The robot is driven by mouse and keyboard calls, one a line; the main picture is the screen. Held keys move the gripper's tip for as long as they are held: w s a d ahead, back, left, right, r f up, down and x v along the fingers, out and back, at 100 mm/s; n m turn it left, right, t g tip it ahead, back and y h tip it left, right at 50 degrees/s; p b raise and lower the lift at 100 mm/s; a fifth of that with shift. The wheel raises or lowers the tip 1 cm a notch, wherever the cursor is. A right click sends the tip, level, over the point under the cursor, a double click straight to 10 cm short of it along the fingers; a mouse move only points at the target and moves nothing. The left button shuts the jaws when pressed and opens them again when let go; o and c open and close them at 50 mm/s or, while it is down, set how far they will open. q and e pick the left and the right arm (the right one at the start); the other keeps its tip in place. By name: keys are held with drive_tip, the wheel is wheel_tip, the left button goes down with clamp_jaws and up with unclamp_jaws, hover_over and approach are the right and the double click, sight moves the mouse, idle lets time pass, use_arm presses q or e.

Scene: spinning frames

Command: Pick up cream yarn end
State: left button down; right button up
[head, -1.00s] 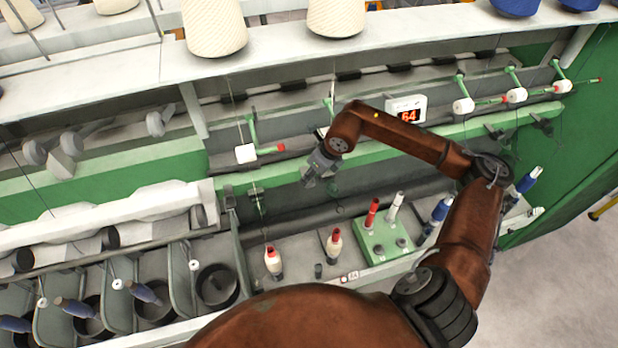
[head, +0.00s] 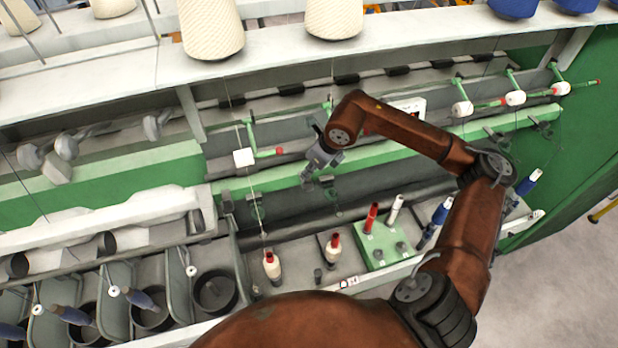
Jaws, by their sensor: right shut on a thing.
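My right gripper (head: 307,182) points down in front of the machine's green rail, left of the middle of the head view. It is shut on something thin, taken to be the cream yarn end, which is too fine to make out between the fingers. A cream bobbin with a red top (head: 272,265) stands below and left of the gripper. A second cream bobbin (head: 333,248) stands below and to its right. A thin pale thread (head: 256,205) runs down towards the left bobbin. My left gripper is out of view.
Large cream cones (head: 210,32) stand on the upper shelf. A green block (head: 382,243) with red and white tubes stands lower right. Dark round cups (head: 214,289) line the lower left.

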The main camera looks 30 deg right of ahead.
drive_tip(key=s+a+r+b, duration=0.2)
drive_tip(key=s+a+r, duration=0.1)
drive_tip(key=s, duration=0.3)
drive_tip(key=s+a+r+b, duration=0.2)
drive_tip(key=s+a+r, duration=0.1)
drive_tip(key=s+r, duration=0.3)
drive_tip(key=shift+a+b, duration=0.3)
